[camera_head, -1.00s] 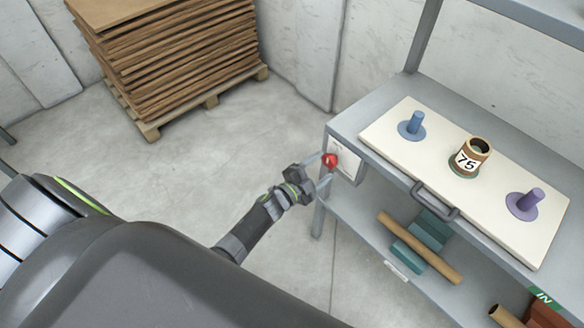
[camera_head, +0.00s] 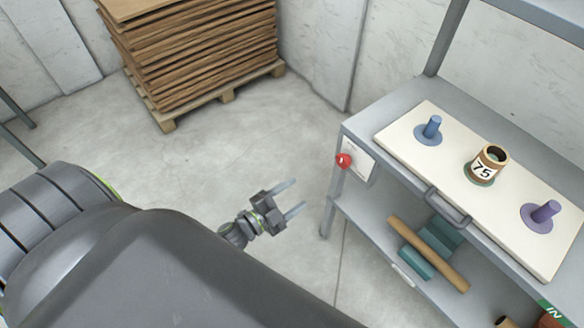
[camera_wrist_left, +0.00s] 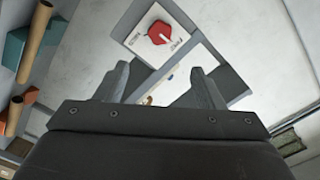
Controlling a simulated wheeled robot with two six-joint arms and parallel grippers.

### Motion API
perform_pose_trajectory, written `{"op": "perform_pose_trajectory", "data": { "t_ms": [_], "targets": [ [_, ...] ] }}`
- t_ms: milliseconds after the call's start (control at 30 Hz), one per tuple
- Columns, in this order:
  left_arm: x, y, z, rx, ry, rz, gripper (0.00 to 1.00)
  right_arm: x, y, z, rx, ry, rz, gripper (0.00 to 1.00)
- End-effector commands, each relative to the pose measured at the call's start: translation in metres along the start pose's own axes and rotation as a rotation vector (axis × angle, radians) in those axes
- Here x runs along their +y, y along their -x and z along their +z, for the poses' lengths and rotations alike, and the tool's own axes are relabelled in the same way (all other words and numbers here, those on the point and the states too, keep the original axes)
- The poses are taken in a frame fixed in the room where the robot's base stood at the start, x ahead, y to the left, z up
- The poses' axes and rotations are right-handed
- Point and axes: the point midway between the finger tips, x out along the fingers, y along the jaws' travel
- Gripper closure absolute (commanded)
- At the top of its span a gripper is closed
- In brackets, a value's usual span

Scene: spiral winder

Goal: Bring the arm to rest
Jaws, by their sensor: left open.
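My left gripper (camera_head: 292,197) is open and empty over the floor, to the left of the grey shelf unit and clear of it. Its two fingers point toward the shelf. In the left wrist view the gripper (camera_wrist_left: 158,85) shows both fingers apart with nothing between them. A red knob (camera_head: 344,161) is on the front left corner of the shelf, beside a white label plate (camera_head: 358,158). The red knob (camera_wrist_left: 159,32) also shows in the left wrist view, on a white plate beyond the fingertips. My right gripper is not in view.
The grey shelf (camera_head: 408,96) bears a white board (camera_head: 408,137) with a blue peg (camera_head: 431,128), a tube marked 75 (camera_head: 485,166) and a purple peg (camera_head: 544,213). A brown tube (camera_head: 430,255) lies below. Stacked brown sheets (camera_head: 195,50) stand behind; floor between is free.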

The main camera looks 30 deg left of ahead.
Motion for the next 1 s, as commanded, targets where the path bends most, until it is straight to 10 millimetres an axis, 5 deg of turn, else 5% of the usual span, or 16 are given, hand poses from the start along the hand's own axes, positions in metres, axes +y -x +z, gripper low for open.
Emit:
{"op": "perform_pose_trajectory", "data": {
  "t_ms": [400, 567, 667, 800, 1000],
  "targets": [
    [0.002, 0.000, 0.002, -0.008, 0.006, 0.002, 0.38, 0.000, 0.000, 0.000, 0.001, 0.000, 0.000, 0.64],
    [0.029, 0.016, 0.039, -0.154, 0.117, 0.032, 0.38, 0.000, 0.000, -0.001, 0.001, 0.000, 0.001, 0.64],
    [0.068, 0.045, 0.082, -0.349, 0.257, 0.071, 0.38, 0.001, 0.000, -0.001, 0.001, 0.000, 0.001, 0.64],
    [0.136, 0.111, 0.137, -0.672, 0.469, 0.138, 0.38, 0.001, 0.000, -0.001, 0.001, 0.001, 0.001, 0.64],
    [0.226, 0.227, 0.171, -1.111, 0.728, 0.232, 0.38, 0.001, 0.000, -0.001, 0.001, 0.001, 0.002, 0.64]
  ]
}}
